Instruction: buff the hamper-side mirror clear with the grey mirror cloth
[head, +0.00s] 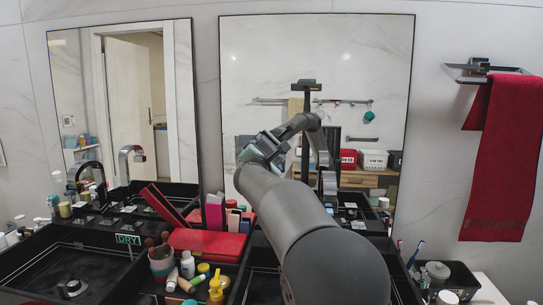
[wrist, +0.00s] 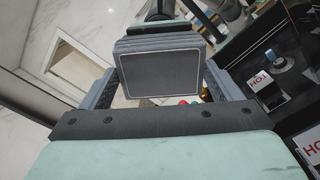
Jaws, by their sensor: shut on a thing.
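The grey mirror cloth (wrist: 160,72) is a dark, flat pad with a pale stitched border. My gripper (wrist: 162,84) is shut on it, one finger at each side. In the head view my arm reaches up toward the right mirror (head: 345,60), and my gripper is mostly hidden behind my own links there. I cannot tell whether the cloth touches glass. The left mirror (head: 145,50) reflects an open door. No hamper shows plainly, so I cannot tell which mirror is the hamper-side one. I see no clear smear on either glass.
Black vessel sinks stand below; the left one carries a DRY tag (head: 128,239), and a HOT tag (wrist: 262,80) shows in the wrist view. A red case (head: 207,243), bottles and a brush cup (head: 162,262) crowd the middle. A red towel (head: 503,160) hangs at right.

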